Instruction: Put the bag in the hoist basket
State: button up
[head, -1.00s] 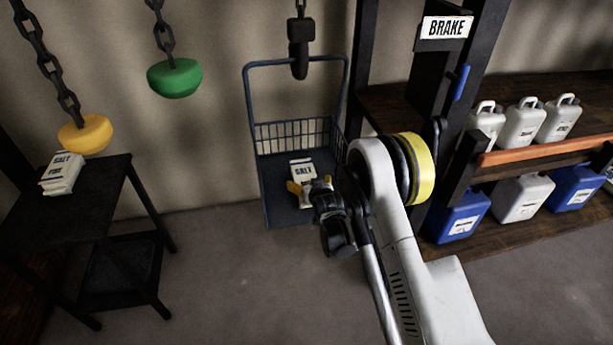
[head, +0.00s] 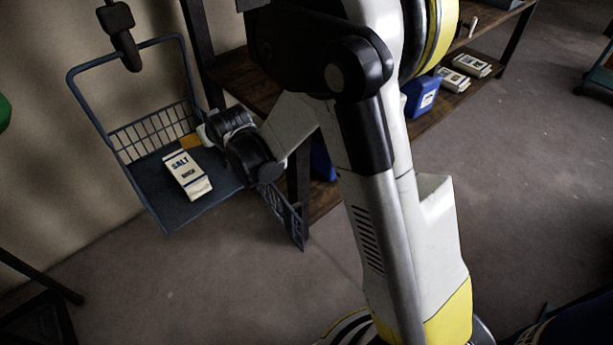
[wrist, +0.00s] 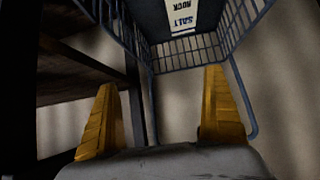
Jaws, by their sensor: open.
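The salt bag (head: 187,175), white with dark lettering, lies flat on the floor of the blue hoist basket (head: 174,213) in the head view. Its printed face shows at the top of the wrist view (wrist: 183,14). The basket hangs from a dark hook block (head: 120,35). My gripper (head: 190,141) is at the basket's right side, near the bag but apart from it. In the wrist view its two yellow fingers (wrist: 163,115) are spread wide with nothing between them. The basket's wire wall shows beyond the fingertips.
A wooden shelf rack (head: 245,82) stands right of the basket, with a blue jug (head: 421,97) and white bags (head: 452,80) on its lower shelf. A dark stand (head: 40,318) is at bottom left. The floor (head: 230,285) in front is clear.

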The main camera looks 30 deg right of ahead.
jog(key=s+d+r+m+g, duration=0.1)
jog(key=s+d+r, duration=0.3)
jog(key=s, duration=0.4)
jog(key=s+d+r+h, duration=0.1)
jog(key=s+d+r, duration=0.25)
jog(key=s, duration=0.35)
jog(key=s+d+r+m+g, duration=0.1)
jog(key=s+d+r, duration=0.25)
jog(key=s, duration=0.45)
jog(key=s+d+f+g, duration=0.1)
jog(key=s+d, duration=0.1)
jog(key=s, duration=0.9)
jog(key=shift+d+f+h, duration=0.15)
jog(key=shift+h, duration=0.25)
jog(key=shift+w, duration=0.15)
